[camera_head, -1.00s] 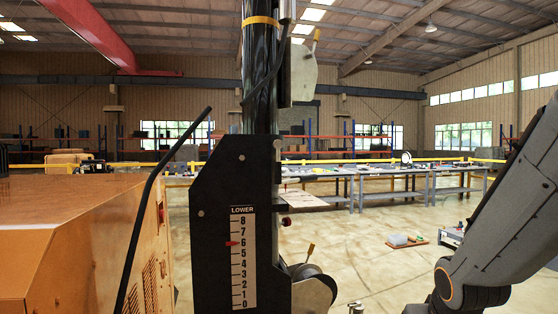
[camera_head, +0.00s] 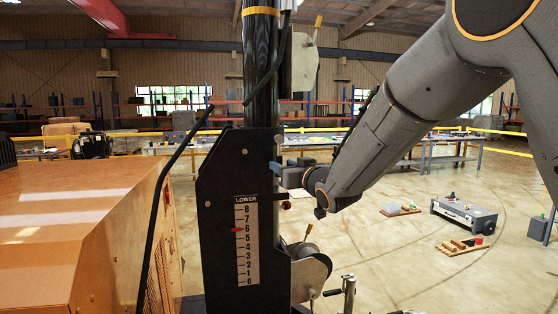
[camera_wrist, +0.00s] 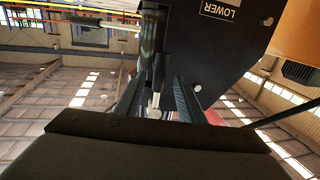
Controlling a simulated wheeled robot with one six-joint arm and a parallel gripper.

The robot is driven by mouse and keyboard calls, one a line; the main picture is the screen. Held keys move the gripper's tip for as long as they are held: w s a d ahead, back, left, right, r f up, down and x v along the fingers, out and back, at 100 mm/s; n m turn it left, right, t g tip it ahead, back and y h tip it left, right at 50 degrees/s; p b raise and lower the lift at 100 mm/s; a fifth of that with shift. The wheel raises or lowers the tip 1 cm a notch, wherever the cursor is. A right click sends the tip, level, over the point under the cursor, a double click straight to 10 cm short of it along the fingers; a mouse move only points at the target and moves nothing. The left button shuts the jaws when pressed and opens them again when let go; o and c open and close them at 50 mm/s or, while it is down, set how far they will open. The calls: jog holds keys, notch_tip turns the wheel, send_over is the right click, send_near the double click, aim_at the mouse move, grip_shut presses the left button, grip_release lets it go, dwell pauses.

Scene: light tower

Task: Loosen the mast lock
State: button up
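The black mast (camera_head: 261,75) rises from a black bracket plate (camera_head: 222,200) with a white LOWER scale (camera_head: 247,240), its red pointer near 6. A small red knob (camera_head: 286,205) sits at the plate's right edge; I cannot tell whether it is the mast lock. My gripper (camera_head: 278,172) is at that edge, just above the red knob. In the wrist view my gripper (camera_wrist: 160,85) has its two dark fingers apart, with a slim pale metal rod (camera_wrist: 155,101) showing between them. Whether either finger touches the rod is unclear. The plate also shows there (camera_wrist: 222,45).
An orange machine housing (camera_head: 75,215) stands left of the mast, with a bent black bar (camera_head: 160,190) close to the plate. A winch drum (camera_head: 308,272) and crank (camera_head: 347,290) are below my gripper.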

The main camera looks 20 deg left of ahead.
jog(key=shift+p+x, duration=0.65)
jog(key=shift+x, duration=1.25)
grip_shut()
